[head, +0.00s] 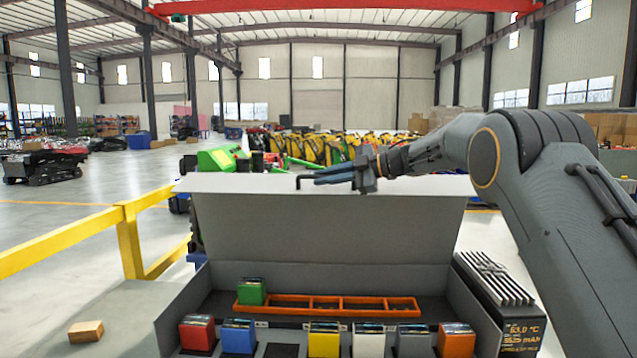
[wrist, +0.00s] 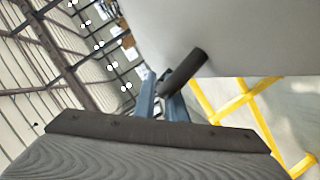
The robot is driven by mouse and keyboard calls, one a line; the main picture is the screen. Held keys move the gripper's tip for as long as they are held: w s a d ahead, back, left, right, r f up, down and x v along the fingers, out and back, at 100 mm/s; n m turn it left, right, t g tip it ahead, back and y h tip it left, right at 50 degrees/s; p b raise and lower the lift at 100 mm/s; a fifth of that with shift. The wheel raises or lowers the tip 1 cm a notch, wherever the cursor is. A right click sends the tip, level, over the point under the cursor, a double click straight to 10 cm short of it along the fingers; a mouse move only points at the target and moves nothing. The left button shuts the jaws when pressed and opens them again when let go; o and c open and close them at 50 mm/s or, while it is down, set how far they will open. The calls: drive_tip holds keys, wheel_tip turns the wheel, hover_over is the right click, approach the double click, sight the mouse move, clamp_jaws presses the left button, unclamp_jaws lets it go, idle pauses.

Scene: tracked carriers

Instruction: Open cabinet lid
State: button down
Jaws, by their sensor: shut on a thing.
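The grey cabinet (head: 184,302) stands open in front of me. Its lid (head: 330,228) is raised and leans back a little from upright at the cabinet's rear. My gripper (head: 320,179) is at the lid's upper edge, its blue fingers pointing left. It is shut on the dark lid handle (head: 299,183), a small bent bar. The wrist view shows the handle (wrist: 186,72) at the fingers (wrist: 163,100), beside the pale lid surface (wrist: 235,35). The fingers hide part of the handle.
Inside the cabinet are an orange divided rack (head: 330,306), a green block (head: 251,292) and a front row of several coloured blocks. A finned black unit (head: 495,285) stands at the right. A wooden block (head: 86,331) and yellow railing (head: 125,240) are at the left.

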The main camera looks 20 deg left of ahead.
drive_tip(key=shift+w+a, duration=0.1)
drive_tip(key=shift+w, duration=0.25)
drive_tip(key=c, duration=1.8)
unclamp_jaws()
drive_tip(key=shift+r, duration=0.1)
